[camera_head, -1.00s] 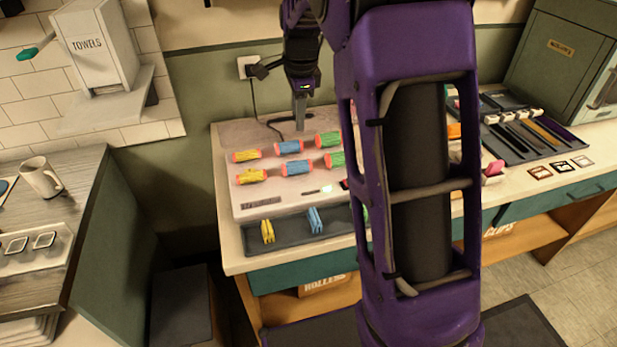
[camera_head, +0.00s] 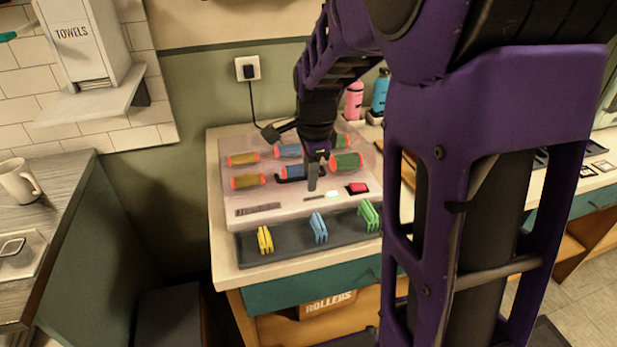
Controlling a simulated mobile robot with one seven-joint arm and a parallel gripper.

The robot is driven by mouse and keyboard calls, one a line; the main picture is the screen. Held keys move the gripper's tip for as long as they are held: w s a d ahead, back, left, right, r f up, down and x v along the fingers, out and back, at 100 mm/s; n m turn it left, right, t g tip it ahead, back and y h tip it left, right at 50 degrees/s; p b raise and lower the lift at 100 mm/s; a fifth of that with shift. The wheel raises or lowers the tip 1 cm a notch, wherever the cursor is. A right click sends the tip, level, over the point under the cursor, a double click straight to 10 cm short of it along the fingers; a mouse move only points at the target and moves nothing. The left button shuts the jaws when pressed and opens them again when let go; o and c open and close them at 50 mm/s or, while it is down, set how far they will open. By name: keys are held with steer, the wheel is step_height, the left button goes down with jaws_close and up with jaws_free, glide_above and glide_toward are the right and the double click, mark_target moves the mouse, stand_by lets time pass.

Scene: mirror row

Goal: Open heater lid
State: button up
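The heater (camera_head: 285,207) is a pale, low box on the counter, holding yellow, blue and green rollers with orange ends in two rows. The rollers look dulled, as if a clear lid (camera_head: 231,160) lies over them; its edges are faint, so I cannot tell its exact angle. A red switch (camera_head: 358,188) and a small lit strip are on the heater's front part. My gripper (camera_head: 312,180) points down over the heater's middle, by the front blue roller. Its fingers look like one narrow grey shape; I cannot tell their gap or any contact.
A dark tray (camera_head: 285,246) with yellow, blue and green clips lies in front of the heater. A pink bottle (camera_head: 354,101) and a blue bottle (camera_head: 380,92) stand behind at right. A cord runs to the wall socket (camera_head: 247,68). My arm hides the counter's right part.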

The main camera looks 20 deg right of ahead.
stand_by(0.3)
step_height(320, 180, up, 20)
steer(key=s+p, duration=0.1)
steer(key=p, duration=0.9)
steer(key=shift+s, duration=0.4)
stand_by(0.9)
